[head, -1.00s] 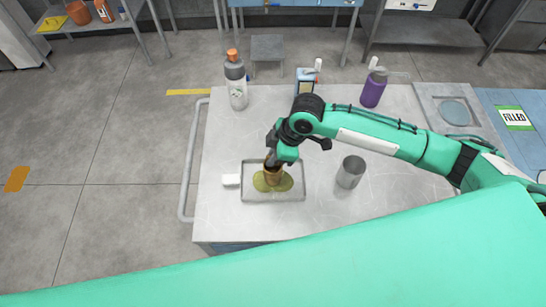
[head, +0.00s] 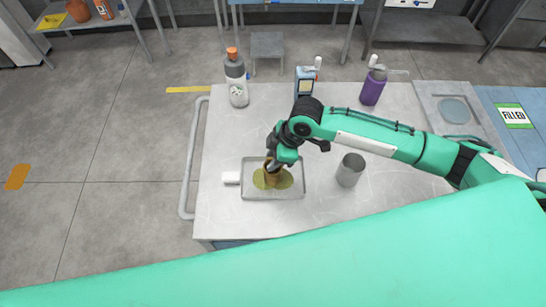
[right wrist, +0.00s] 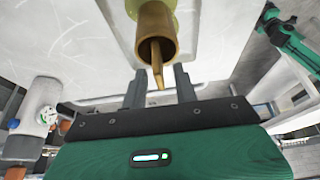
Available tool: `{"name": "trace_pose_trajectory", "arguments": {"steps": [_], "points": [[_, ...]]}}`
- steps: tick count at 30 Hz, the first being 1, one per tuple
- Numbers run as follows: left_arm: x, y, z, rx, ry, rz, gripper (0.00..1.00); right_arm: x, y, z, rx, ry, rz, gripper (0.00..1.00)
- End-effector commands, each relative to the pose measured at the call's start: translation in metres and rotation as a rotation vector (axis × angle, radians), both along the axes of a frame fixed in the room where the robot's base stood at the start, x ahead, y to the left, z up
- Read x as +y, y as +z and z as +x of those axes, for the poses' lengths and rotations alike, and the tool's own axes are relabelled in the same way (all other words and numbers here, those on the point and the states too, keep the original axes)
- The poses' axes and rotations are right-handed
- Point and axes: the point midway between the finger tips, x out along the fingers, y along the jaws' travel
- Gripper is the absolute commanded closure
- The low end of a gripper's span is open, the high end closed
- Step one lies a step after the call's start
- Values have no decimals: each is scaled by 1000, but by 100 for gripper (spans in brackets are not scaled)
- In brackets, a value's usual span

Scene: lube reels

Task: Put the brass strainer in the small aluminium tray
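The brass strainer (head: 273,181) stands as a small tube in the small aluminium tray (head: 244,188), amid a yellow-green oil pool (head: 286,180). In the right wrist view the strainer (right wrist: 158,20) shows its open end, with a narrow brass strip hanging from it towards the palm. My right gripper (head: 270,165) is directly above the strainer. In the wrist view its two fingers (right wrist: 160,72) are apart, with tips by the strainer's rim and the strip between them. I see no clear clamping contact. My left gripper is out of view.
A grey metal cup (head: 350,171) stands right of the tray, and a small white block (head: 231,178) touches or nearly touches its left side. A grey bottle (head: 237,85), a blue container (head: 305,82) and a purple bottle (head: 373,88) stand at the back. The table front is clear.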

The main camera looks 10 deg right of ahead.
Motion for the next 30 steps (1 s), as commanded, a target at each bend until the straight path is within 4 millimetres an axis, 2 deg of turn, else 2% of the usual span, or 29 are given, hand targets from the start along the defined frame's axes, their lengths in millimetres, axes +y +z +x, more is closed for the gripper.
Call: {"name": "trace_pose_trajectory", "arguments": {"steps": [5,12,18,22,30], "points": [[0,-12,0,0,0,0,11,-12,25,-2,-5,1,-1,71],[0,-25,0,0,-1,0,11,-32,73,-5,-5,-1,-1,71],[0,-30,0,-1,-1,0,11,-41,100,-8,-3,0,0,71],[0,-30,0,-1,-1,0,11,-44,107,-9,-1,0,0,71],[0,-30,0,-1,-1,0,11,-44,109,-9,-1,0,0,71]]}}
